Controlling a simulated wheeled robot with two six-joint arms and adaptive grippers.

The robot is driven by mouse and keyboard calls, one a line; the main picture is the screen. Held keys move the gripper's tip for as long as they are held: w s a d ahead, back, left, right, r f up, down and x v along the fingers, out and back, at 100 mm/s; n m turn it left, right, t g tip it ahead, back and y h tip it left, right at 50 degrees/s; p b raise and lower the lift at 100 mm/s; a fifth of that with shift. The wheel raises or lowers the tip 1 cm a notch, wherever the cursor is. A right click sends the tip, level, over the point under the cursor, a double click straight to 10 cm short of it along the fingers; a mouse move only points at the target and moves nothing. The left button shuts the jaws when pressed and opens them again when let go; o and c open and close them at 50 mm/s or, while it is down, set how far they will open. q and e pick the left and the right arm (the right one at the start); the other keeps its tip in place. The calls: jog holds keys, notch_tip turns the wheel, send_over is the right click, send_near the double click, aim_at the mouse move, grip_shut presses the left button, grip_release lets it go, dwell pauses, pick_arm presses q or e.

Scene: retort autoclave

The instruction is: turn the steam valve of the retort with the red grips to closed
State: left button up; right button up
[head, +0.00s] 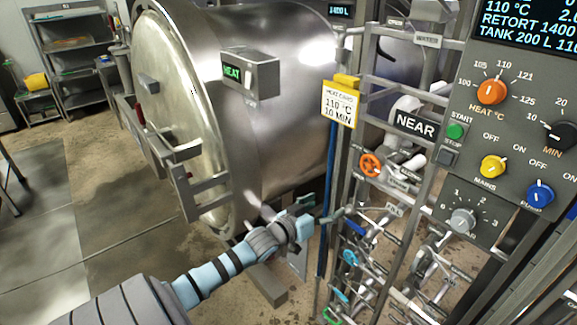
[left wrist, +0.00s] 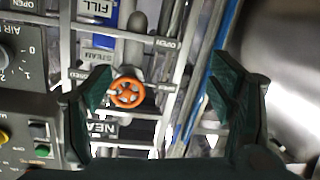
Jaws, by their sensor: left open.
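An orange valve wheel (head: 370,165) is on the pipe rack right of the big steel retort (head: 285,90). The retort's door side has dark red grips (head: 152,143). My left gripper (head: 333,216) is open and empty, below and left of the wheel in the head view. In the left wrist view the orange wheel (left wrist: 127,93) shows between the spread fingers of the left gripper (left wrist: 160,92), nearer the left finger and apart from both. The valve's setting cannot be read. My right gripper is not in view.
Grey rails and pipes surround the wheel, with a blue upright pole (head: 325,190) beside the gripper. Below are blue (head: 355,229) and green (head: 332,316) handles. A control panel (head: 480,135) stands at the right.

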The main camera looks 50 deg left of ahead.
pick_arm(q)
jog(key=s+f+g+y, duration=0.1)
jog(key=s+f+g, duration=0.2)
jog(key=f, duration=0.9)
jog(key=s+f+g+b, duration=0.1)
jog(key=s+f+g, duration=0.1)
jog(key=s+f, duration=0.7)
notch_tip(320, 180, down, 5)
jog(key=shift+a+r+g+y, duration=0.2)
jog(key=shift+a+g+y, duration=0.2)
jog(key=s+d+f+m+g+b, duration=0.1)
jog(key=s+f+g, duration=0.1)
jog(key=s+f, duration=0.5)
jog(key=s+d+f+m+g, duration=0.1)
jog(key=s+f+m+g, duration=0.15)
jog(key=s+f, duration=0.5)
jog(key=s+d+f+g, duration=0.1)
jog(key=s+d+f, duration=0.2)
jog(key=s, duration=0.4)
jog(key=s+d+f+g+h+b, duration=0.1)
jog(key=s+d+f+g, duration=0.1)
jog(key=s+d, duration=0.3)
jog(key=s+d+f+g, duration=0.1)
jog(key=s+d+f, duration=0.3)
jog(key=s, duration=0.5)
jog(key=shift+d+g+h+b, duration=0.3)
jog(key=shift+g+b, duration=0.05)
jog(key=shift+b, duration=0.05)
